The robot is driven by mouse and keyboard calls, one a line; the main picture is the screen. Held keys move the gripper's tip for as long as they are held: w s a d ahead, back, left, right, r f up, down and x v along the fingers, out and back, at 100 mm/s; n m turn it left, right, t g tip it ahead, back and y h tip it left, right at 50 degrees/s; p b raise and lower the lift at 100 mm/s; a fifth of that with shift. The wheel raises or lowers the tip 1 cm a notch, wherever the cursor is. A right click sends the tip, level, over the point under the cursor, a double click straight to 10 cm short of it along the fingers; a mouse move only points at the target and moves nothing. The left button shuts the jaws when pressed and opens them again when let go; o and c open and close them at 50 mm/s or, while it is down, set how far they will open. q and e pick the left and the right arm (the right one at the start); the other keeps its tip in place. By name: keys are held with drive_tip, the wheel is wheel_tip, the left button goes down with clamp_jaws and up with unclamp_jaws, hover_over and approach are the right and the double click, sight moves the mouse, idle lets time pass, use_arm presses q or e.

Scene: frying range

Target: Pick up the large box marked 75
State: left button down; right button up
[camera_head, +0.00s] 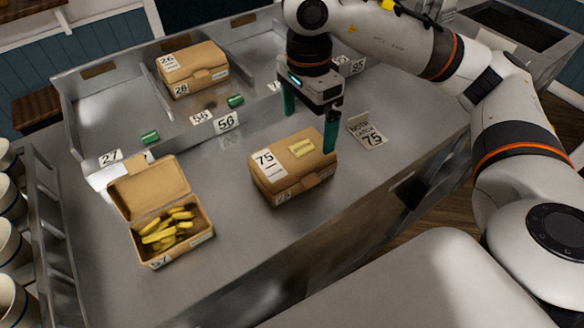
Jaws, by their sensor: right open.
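The box marked 75 (290,174) is a closed tan carton on the steel counter, near the middle of the view. A white label with 75 is on its lid, and a small yellow patch shows beside the label. My right gripper (309,128) is open above the box's far side, pointing down. Its green fingers are apart, one beyond the box's back edge and one by its right end. I cannot tell whether either finger touches the box. My left gripper is not in the view.
An open box of yellow chips (163,232) stands at the left. A card reading 75 (368,131) lies right of the gripper. The counter in front is clear.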

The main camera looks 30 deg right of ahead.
sight(307, 146)
drive_tip(key=f+p, duration=0.1)
drive_tip(key=f, duration=0.8)
drive_tip(key=shift+s, duration=0.2)
drive_tip(key=shift+c, duration=0.6)
drive_tip(key=c, duration=0.9)
